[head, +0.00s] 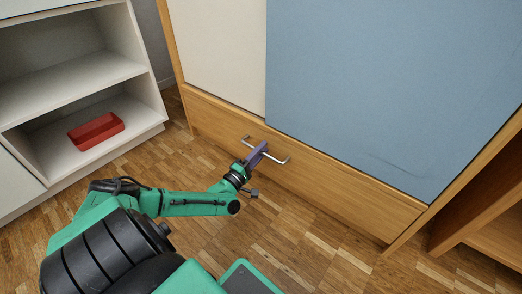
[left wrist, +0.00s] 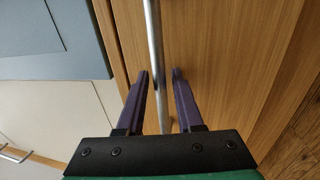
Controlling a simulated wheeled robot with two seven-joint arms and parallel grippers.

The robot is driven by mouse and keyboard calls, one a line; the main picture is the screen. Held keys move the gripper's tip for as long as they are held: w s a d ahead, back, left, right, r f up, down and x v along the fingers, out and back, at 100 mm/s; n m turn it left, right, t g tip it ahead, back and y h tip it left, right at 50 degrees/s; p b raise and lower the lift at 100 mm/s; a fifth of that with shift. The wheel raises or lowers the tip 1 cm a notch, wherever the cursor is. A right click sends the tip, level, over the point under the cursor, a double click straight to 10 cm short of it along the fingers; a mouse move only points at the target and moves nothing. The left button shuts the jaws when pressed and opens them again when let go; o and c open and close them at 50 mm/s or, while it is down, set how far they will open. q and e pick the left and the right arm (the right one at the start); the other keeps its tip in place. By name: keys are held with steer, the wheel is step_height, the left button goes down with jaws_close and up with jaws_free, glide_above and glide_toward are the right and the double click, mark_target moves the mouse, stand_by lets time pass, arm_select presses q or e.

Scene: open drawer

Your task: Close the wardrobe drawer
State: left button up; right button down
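The wardrobe drawer (head: 345,187) is a long wooden front at the bottom of the wardrobe, below a cream panel and a blue panel. It looks flush or nearly flush with the frame; I cannot tell if a small gap is left. Its metal handle (head: 279,159) is a bar. My left gripper (head: 260,149) is at the middle of the handle. In the left wrist view, its two purple fingers (left wrist: 160,92) are apart, with the handle bar (left wrist: 154,45) between them and a visible gap on the right side. My right gripper is not in view.
A white shelf unit (head: 75,70) stands at the left with a red box (head: 96,131) on its lower shelf. A wooden shelf (head: 480,205) is at the right edge. The parquet floor (head: 300,240) in front of the drawer is clear.

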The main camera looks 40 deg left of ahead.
arm_select(q)
steer(key=shift+s+f, duration=0.1)
steer(key=shift+s, duration=0.2)
steer(key=s+f+p, duration=0.2)
steer(key=s+p, duration=0.4)
steer(key=s, duration=0.7)
steer(key=shift+s+d+f, duration=0.2)
steer(key=shift+s+f, duration=0.15)
steer(key=shift+s, duration=0.05)
